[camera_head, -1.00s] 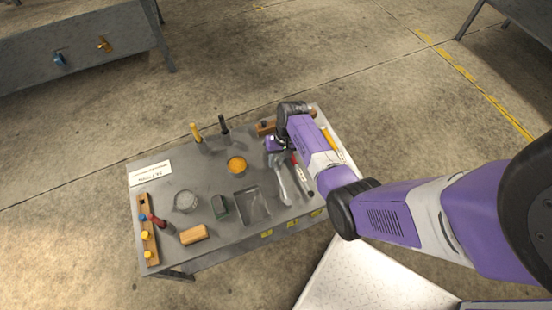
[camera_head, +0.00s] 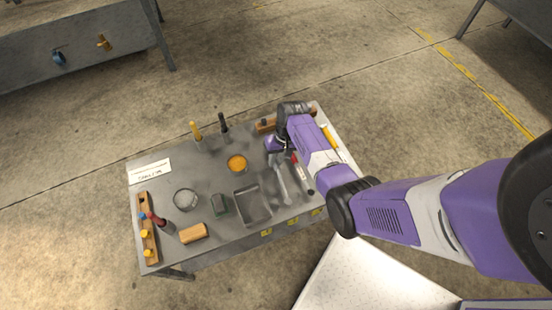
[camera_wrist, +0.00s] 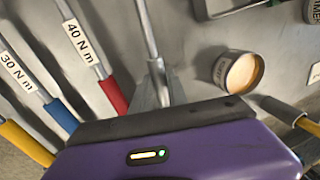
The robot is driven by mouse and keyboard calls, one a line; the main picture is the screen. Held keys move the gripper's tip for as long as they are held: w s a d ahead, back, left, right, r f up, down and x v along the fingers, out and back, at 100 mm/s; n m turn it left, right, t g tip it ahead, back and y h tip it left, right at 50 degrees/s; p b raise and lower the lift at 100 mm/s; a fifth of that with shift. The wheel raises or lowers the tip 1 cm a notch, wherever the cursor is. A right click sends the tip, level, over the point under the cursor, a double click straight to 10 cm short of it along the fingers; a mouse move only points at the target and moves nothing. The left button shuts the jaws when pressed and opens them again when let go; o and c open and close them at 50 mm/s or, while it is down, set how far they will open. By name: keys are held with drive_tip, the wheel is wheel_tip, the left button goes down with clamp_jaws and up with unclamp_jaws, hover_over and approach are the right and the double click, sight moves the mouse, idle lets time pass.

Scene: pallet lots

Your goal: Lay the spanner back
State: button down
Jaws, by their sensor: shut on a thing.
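The spanner (camera_head: 284,186) is a plain silver tool over the right part of the grey workbench (camera_head: 220,240). In the wrist view its bright shaft (camera_wrist: 148,32) runs up from between my jaws. My gripper (camera_head: 276,146) is shut on its far end in the head view, low over the bench; it also shows in the wrist view (camera_wrist: 157,86). I cannot tell whether the spanner touches the bench. The gripped end is partly hidden by the jaws.
Beside the spanner lie a red-handled wrench (camera_wrist: 113,95) labelled 40 N m and a blue-handled one (camera_wrist: 60,115) labelled 30 N m. An orange-filled pot (camera_head: 236,164) and a metal tray (camera_head: 238,209) stand left of it. Wooden racks (camera_head: 146,240) sit at the bench ends.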

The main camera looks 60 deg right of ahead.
drive_tip(key=c, duration=1.2)
unclamp_jaws()
drive_tip(key=w+p+v, duration=0.1)
drive_tip(key=v, duration=0.6)
drive_tip(key=shift+s+r, duration=0.45)
drive_tip(key=shift+s, duration=0.1)
